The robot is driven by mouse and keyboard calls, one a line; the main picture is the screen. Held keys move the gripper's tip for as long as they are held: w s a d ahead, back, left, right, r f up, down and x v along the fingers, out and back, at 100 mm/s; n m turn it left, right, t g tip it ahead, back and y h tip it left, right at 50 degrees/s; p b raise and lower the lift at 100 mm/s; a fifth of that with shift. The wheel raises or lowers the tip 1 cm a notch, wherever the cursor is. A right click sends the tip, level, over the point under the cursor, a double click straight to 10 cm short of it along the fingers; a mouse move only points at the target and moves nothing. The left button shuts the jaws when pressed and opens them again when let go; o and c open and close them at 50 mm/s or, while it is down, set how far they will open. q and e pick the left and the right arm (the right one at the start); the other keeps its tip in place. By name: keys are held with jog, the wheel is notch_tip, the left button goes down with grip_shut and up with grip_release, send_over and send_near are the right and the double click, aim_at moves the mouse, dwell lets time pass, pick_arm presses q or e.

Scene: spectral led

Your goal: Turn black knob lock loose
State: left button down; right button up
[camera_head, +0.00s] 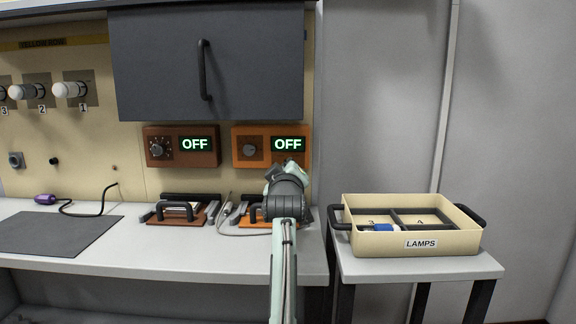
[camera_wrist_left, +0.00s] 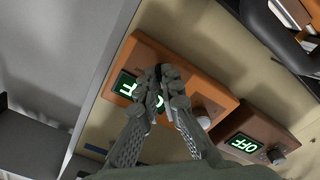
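A reddish-brown box (camera_head: 181,160) on the back wall has a dark round knob (camera_head: 158,148) with pale marks and a lit OFF display. A small black knob (camera_head: 55,161) sits on the wall further left; I cannot tell which is the lock. An orange box (camera_head: 240,161) with a grey knob (camera_head: 250,150) and OFF display is to the right. My left gripper (camera_wrist_left: 165,72) appears shut and empty in front of the orange box, its fingers crossing the display and beside the grey knob (camera_wrist_left: 203,121). The brown box's knob (camera_wrist_left: 276,156) is clear of the fingers. My right gripper is not in view.
A grey cabinet (camera_head: 205,65) overhangs above. A beige LAMPS tray (camera_head: 463,240) stands on the right table. A dark mat (camera_head: 55,235) lies at left.

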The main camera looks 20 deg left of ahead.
pick_arm(q)
jog(key=shift+n, duration=0.6)
jog(key=c, duration=1.7)
grip_release()
jog(key=v, duration=0.7)
jog(key=shift+s+d+r, duration=0.1)
jog(key=shift+s, duration=0.15)
